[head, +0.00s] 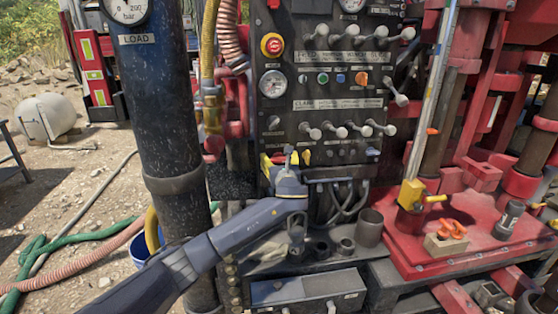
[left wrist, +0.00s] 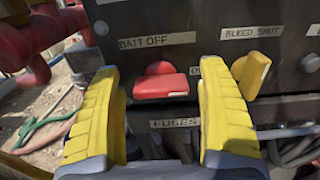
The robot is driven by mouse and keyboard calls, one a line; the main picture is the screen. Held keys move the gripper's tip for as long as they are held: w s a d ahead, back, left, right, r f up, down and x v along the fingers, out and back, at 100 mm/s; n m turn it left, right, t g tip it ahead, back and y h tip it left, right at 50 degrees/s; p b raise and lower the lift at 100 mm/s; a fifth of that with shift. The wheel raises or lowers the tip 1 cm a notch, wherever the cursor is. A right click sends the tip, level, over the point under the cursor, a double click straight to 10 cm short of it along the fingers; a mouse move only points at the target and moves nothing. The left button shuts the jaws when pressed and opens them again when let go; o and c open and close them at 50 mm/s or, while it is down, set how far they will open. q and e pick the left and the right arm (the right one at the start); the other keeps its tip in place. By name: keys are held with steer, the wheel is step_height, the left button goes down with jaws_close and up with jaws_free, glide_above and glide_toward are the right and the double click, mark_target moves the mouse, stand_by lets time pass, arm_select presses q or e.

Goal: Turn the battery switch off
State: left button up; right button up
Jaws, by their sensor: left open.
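The battery switch (left wrist: 160,83) is a red handle on the dark panel in the left wrist view, below a label reading BATT OFF. Its wide red grip lies about level. My left gripper (left wrist: 158,70) is open, with one yellow finger to the left of the switch and one to the right. Gaps show between the fingers and the red grip. My right gripper is in neither view.
A yellow handle (left wrist: 250,73) under a BLEED SHUT label stands close to the right finger. Several levers and knobs sit higher on the panel. A dark pipe (head: 165,110) rises left of the panel. A red bench (head: 460,235) with small items is at the right.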

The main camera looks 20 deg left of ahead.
arm_select(q)
steer(key=shift+c, duration=0.3)
steer(key=c, duration=1.1)
steer(key=shift+r, duration=0.2)
jaws_close()
